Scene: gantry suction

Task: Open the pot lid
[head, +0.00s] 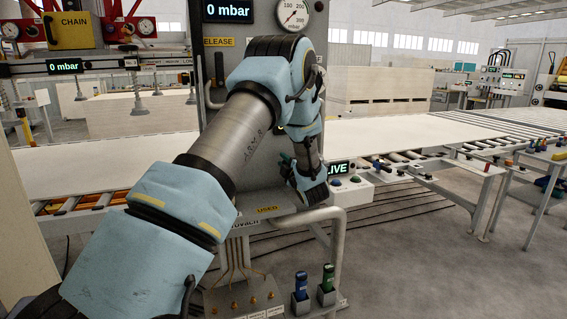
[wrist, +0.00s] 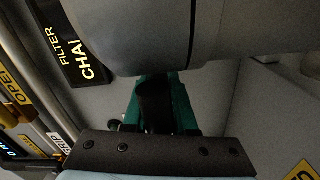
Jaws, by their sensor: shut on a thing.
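A large grey rounded body (wrist: 190,35), which looks like the pot with its lid, fills the top of the wrist view. I cannot tell where the lid ends and the pot begins. My gripper is shut on this green part, close under the rounded body. In the head view my gripper (head: 304,180) is at the panel, behind my forearm. The pot and the fingertips are mostly hidden there.
A black filter label (wrist: 75,45) and a yellow open label (wrist: 14,87) are beside the rounded body. A control box (head: 352,186) marked LIVE stands right of my gripper. A pipe rail (head: 338,245) and blue and green bottles (head: 328,277) are below. A pale board (head: 390,132) lies on the conveyor.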

